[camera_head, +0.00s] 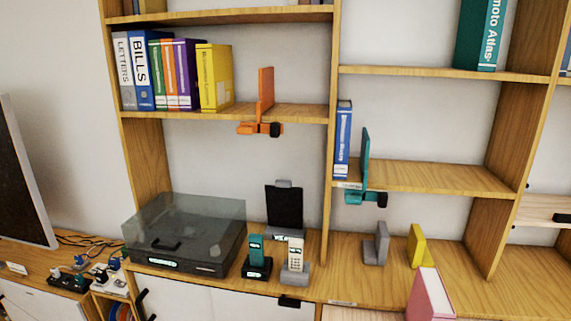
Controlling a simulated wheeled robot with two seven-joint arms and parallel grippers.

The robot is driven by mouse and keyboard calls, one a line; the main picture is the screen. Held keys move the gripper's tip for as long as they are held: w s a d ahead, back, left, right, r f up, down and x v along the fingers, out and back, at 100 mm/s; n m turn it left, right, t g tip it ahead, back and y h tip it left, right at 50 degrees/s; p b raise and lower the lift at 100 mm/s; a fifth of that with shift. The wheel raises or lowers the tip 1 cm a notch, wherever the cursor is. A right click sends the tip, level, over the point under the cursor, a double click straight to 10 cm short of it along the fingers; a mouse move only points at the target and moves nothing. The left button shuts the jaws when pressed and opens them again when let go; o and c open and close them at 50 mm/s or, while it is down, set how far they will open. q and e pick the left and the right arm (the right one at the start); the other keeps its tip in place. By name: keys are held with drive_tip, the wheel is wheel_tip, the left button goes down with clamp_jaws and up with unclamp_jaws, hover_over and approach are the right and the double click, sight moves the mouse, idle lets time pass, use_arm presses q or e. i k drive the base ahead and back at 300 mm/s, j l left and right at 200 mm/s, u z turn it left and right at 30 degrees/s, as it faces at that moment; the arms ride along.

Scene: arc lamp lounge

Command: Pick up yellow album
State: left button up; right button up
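A thick yellow album (215,78) stands upright at the right end of a row of books on the upper left shelf. Its left side touches or nearly touches a purple binder (187,75). The shelf is open to its right, up to an orange bookend (266,92) clamped at the shelf edge. Neither of my grippers is in view.
The shelf board (300,113) runs under the books. Below stand a turntable with a clear lid (185,232) and two cordless phones (295,255). To the right are a teal bookend (365,160), a yellow bookend (417,246) and a pink album (430,295).

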sight(215, 64)
drive_tip(key=i+j+u, duration=0.25)
drive_tip(key=i+j, duration=0.2)
drive_tip(key=i+j+u, duration=0.2)
drive_tip(key=i+j, duration=0.15)
drive_tip(key=i, duration=0.15)
